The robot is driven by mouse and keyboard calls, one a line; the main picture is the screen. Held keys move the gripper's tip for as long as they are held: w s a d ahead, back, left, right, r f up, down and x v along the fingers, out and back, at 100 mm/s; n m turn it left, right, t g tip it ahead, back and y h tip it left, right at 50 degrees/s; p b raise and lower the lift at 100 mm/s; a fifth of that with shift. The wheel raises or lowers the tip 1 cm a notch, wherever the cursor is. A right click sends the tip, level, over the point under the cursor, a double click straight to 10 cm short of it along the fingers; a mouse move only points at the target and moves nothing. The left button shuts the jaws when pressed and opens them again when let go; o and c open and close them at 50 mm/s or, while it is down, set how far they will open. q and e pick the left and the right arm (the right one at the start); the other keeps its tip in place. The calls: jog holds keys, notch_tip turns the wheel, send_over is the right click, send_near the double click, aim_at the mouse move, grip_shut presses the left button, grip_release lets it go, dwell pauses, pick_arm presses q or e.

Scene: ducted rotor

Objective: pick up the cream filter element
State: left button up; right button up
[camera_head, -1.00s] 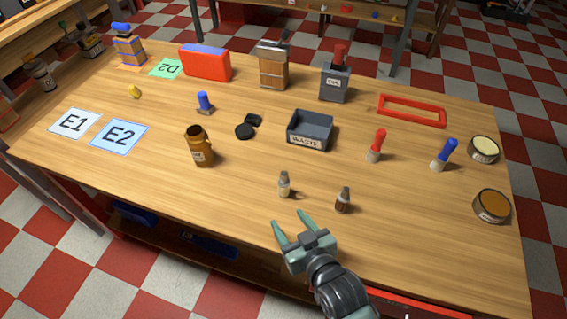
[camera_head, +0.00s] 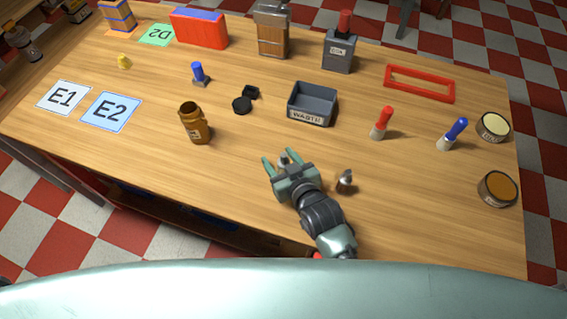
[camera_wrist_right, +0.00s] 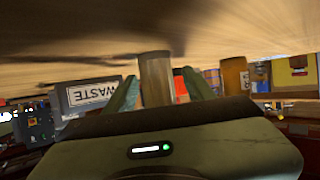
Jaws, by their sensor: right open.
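The cream filter element (camera_head: 283,160) is a small upright cylinder with a grey top on the table, partly hidden by my right gripper in the head view. My right gripper (camera_head: 287,156) is open, with a finger on each side of it. In the right wrist view a tan and grey cylinder, which looks like the filter element (camera_wrist_right: 157,80), stands between the spread fingers of the gripper (camera_wrist_right: 160,92). I cannot tell whether a finger touches it. My left gripper is not in view.
A similar brown-bodied element (camera_head: 345,181) stands close to the right of my gripper. The grey WASTE bin (camera_head: 312,117) is behind it, and a brown jar (camera_head: 194,124) is to the left. The front left table is clear.

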jog(key=c, duration=1.1)
grip_shut()
